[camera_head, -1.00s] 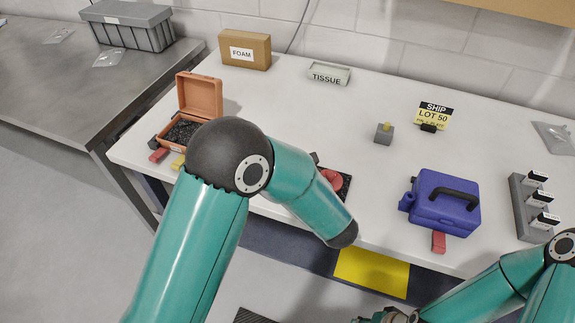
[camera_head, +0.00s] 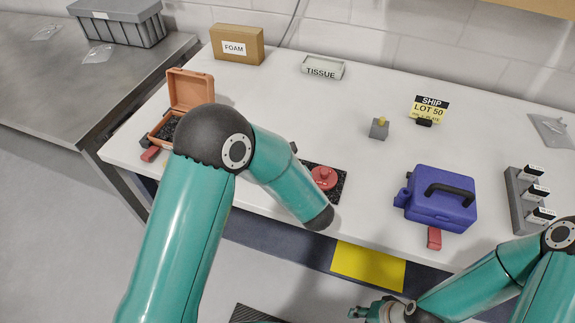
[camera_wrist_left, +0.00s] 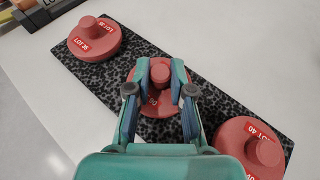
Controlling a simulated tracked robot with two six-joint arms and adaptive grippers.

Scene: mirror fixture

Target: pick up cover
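In the left wrist view three round red covers with knobs lie in a row on a speckled dark mat (camera_wrist_left: 115,65). In the head view my left arm hides the left gripper and most of the mat; one red cover (camera_head: 323,177) shows. My right gripper (camera_head: 366,312) is low in the head view, away from the covers.
An open orange case (camera_head: 190,90) stands left, a blue case (camera_head: 440,200) right, with a grey rack (camera_head: 522,200) beyond it. A grey block with a yellow knob (camera_head: 379,129) and the SHIP LOT 50 sign (camera_head: 430,110) stand behind. The middle of the white table is clear.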

